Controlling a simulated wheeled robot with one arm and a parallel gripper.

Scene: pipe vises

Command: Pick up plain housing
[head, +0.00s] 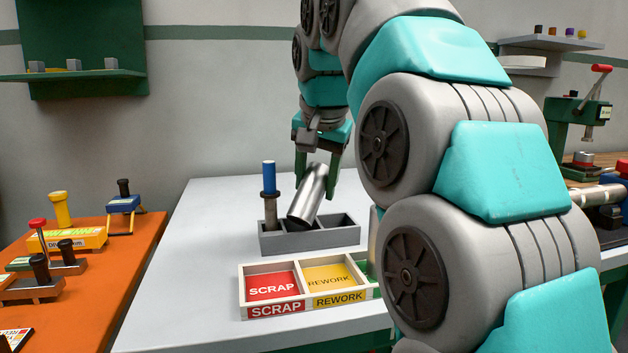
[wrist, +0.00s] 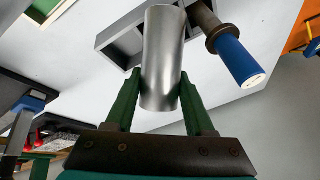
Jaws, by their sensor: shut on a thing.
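The plain housing (head: 310,194) is a bare silver metal cylinder. It leans in the head view, its lower end over the grey compartment tray (head: 310,241). My gripper (head: 317,168) is shut on the housing near its upper end. In the wrist view the housing (wrist: 161,60) sits between the two green fingers (wrist: 158,95) of my gripper. Its far end overlaps the tray (wrist: 120,40); I cannot tell whether it touches the tray.
A blue-handled tool (head: 269,185) stands upright in the tray's left compartment, close to the housing. A bin with red SCRAP and yellow REWORK sections (head: 242,290) lies in front. An orange table (head: 120,260) with gauges stands left. The white table's left side is clear.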

